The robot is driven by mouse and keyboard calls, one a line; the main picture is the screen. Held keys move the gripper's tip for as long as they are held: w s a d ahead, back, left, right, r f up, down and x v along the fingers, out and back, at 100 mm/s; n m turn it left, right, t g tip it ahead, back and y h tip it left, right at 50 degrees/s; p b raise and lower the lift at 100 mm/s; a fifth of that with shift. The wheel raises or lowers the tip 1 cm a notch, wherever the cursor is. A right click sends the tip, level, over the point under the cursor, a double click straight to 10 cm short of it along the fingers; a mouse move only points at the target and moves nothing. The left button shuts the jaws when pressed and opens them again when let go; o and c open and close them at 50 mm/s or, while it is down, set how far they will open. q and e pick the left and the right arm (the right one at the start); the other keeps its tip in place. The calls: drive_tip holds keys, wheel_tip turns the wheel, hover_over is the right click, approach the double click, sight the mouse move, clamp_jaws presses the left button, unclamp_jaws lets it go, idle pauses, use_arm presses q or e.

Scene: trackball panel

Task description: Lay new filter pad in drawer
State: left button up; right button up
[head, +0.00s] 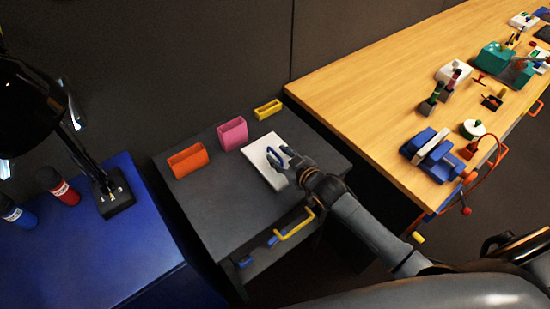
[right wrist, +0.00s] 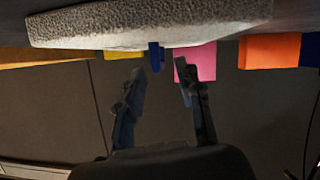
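The filter pad (head: 262,165) is a flat white slab with a blue loop tab (head: 273,155), lying on top of a dark grey cabinet (head: 220,205). In the right wrist view the pad (right wrist: 150,24) spans the top edge, grey and speckled, and its blue tab (right wrist: 155,56) shows beyond the fingertips. My right gripper (head: 283,160) is at the pad's right side, close to the tab. Its fingers (right wrist: 160,70) are apart with nothing between them. The cabinet front has a yellow handle (head: 295,224); I cannot tell how far its drawer is open. My left gripper is not in view.
Orange (head: 188,161), pink (head: 232,134) and yellow (head: 268,109) holders stand along the cabinet's back. A blue cabinet (head: 110,255) at left carries a black lamp and bottles. A wooden bench (head: 350,85) with several devices stands at right.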

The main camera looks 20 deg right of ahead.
drive_tip(key=shift+x, duration=1)
drive_tip(key=shift+s, duration=0.1)
clamp_jaws()
drive_tip(key=shift+r, duration=0.1)
